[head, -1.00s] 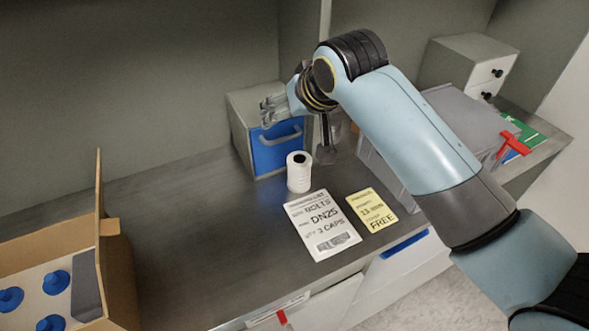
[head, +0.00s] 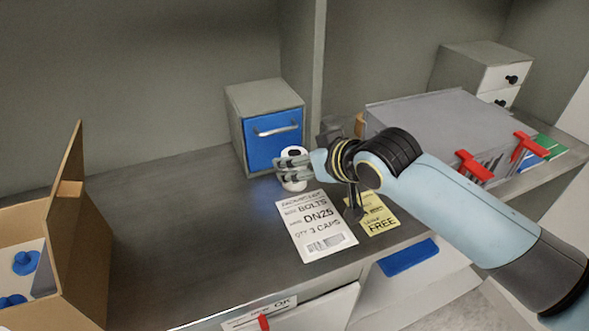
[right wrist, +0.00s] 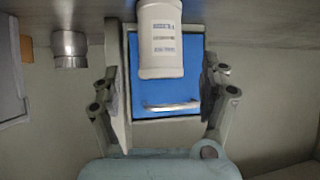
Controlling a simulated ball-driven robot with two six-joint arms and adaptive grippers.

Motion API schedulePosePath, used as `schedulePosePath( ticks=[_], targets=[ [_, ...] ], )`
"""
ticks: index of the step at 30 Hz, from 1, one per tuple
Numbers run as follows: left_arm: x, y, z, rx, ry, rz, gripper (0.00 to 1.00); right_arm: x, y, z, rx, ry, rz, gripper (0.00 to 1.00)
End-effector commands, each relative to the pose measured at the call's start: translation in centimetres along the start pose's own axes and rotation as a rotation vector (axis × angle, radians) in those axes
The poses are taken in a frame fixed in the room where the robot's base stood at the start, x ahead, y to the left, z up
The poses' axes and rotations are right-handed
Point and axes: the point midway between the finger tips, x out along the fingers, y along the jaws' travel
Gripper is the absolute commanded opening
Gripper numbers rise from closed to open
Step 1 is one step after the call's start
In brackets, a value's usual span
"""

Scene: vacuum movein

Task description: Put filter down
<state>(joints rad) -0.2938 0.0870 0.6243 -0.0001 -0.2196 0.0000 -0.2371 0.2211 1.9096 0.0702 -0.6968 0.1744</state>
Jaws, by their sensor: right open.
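The filter, a white cylinder with a dark hole in its top (head: 294,153), stands upright on the grey counter (head: 190,215), in front of the small blue-fronted drawer box. My right gripper (head: 285,170) is low over the counter at the filter, its fingers partly covering it in the head view. In the right wrist view the filter (right wrist: 160,42) shows between the two spread fingers (right wrist: 163,92), with a gap on each side. The right gripper is open and holds nothing. My left gripper is not in view.
The grey box with the blue drawer (head: 272,140) stands just behind the filter. Printed sheets (head: 316,225) lie in front. An open cardboard box (head: 75,240) with blue-topped things is at left, and a grey case with red latches (head: 440,125) at right. The counter between is clear.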

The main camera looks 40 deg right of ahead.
Motion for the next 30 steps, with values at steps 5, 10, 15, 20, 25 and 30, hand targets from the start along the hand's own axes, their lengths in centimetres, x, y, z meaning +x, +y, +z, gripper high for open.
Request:
schedulePosePath(
  ticks=[5,10,15,20,25,30],
  targets=[
    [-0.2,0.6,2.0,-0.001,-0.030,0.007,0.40,2.9,-0.1,0.2,0.003,0.000,0.000,0.78],
    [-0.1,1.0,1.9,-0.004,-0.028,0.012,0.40,4.2,-0.1,0.3,0.001,-0.001,0.000,0.78],
    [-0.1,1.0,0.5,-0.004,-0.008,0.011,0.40,4.2,-0.1,0.3,0.001,-0.001,0.000,0.78],
    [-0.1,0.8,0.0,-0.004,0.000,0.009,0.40,4.2,-0.1,0.3,0.001,-0.001,0.000,0.60],
    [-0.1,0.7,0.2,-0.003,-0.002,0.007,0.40,4.2,-0.1,0.3,0.001,-0.001,0.000,0.37],
    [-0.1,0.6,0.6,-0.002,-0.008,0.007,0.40,4.2,-0.1,0.2,0.001,0.000,0.000,0.15]
  ],
)
